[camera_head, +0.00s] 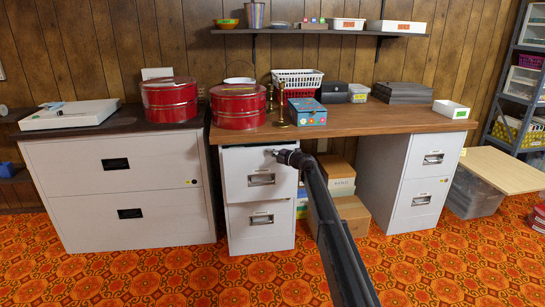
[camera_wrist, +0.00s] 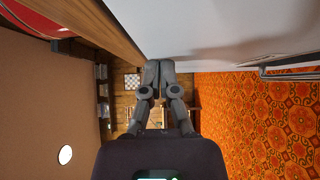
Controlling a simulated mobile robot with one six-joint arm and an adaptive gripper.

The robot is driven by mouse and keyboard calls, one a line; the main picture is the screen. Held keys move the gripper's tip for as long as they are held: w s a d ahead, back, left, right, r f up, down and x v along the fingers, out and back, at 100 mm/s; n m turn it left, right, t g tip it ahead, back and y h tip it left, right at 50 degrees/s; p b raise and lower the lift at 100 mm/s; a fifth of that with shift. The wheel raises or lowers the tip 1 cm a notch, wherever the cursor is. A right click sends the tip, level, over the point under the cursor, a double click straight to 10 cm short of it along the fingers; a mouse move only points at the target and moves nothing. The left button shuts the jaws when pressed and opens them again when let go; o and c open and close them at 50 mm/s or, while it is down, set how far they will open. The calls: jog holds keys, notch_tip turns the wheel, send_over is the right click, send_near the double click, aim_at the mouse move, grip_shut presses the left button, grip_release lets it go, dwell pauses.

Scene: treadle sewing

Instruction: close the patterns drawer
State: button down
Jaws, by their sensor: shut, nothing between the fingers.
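The left desk pedestal has a white top drawer (camera_head: 240,165) that stands out a little past the drawer below, with a thin green strip showing along its top edge. I take it for the patterns drawer; its label is too small to read. Its recessed handle (camera_head: 261,180) sits mid-front. My gripper (camera_head: 275,153) is shut and empty, at the upper part of this drawer's front, above the handle. In the wrist view the shut fingers (camera_wrist: 158,68) lie close against the white drawer front (camera_wrist: 220,35); I cannot tell whether they touch it.
The lower drawer (camera_head: 262,228) is directly below. Cardboard boxes (camera_head: 352,212) stand under the desk, right of the pedestal. The patterned carpet (camera_head: 430,270) in front is clear.

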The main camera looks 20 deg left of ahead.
jog(key=shift+w+a, duration=0.3)
jog(key=shift+w, duration=0.15)
jog(key=shift+s+d, duration=0.1)
jog(key=s+v, duration=0.2)
jog(key=v, duration=1)
jog(key=shift+s, duration=0.45)
